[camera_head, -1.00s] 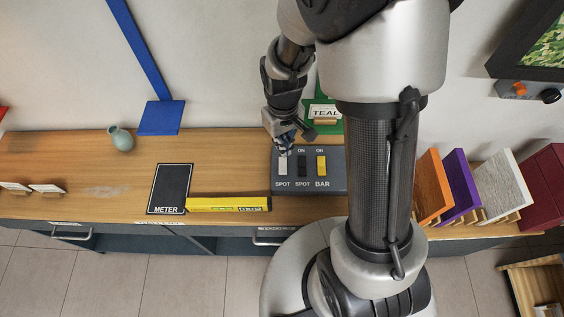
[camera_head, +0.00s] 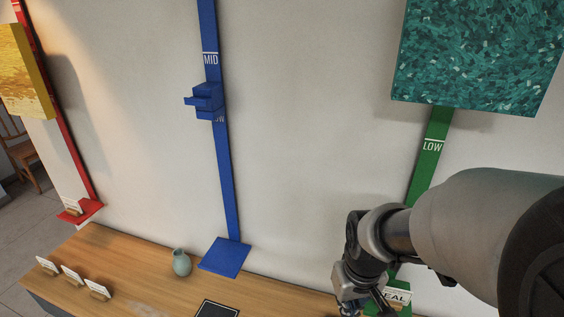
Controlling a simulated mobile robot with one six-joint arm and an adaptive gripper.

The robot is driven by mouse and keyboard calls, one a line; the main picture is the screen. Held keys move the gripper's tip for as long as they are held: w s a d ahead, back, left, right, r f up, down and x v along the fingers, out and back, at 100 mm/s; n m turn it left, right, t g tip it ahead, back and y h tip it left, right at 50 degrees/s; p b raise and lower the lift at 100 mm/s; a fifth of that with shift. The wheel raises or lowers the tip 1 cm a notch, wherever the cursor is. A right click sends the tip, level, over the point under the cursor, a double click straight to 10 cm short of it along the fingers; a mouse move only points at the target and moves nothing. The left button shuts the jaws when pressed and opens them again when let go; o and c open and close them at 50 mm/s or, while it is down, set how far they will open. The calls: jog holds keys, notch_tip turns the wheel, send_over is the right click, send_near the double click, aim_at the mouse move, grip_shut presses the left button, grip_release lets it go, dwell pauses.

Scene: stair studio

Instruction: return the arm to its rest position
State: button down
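My arm enters from the right in the head view. My gripper (camera_head: 362,308) hangs low at the bottom edge, in front of the foot of the green rail (camera_head: 427,160). Its fingers are small, partly cut off by the frame's edge, so I cannot tell whether they are open or shut. A card ending in "EAL" (camera_head: 398,296) shows beside the gripper, partly hidden by it.
A wooden bench (camera_head: 150,285) runs along the wall with a pale green vase (camera_head: 181,262) and several small cards. A blue rail (camera_head: 226,180) with a bracket (camera_head: 207,101) stands mid-wall. A teal picture (camera_head: 480,50) hangs upper right. A yellow picture (camera_head: 22,70) hangs left.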

jog(key=s+r+m+t, duration=0.1)
jog(key=s+r+t, duration=0.2)
jog(key=s+r, duration=1)
jog(key=shift+s+m, duration=0.2)
jog(key=shift+m, duration=0.1)
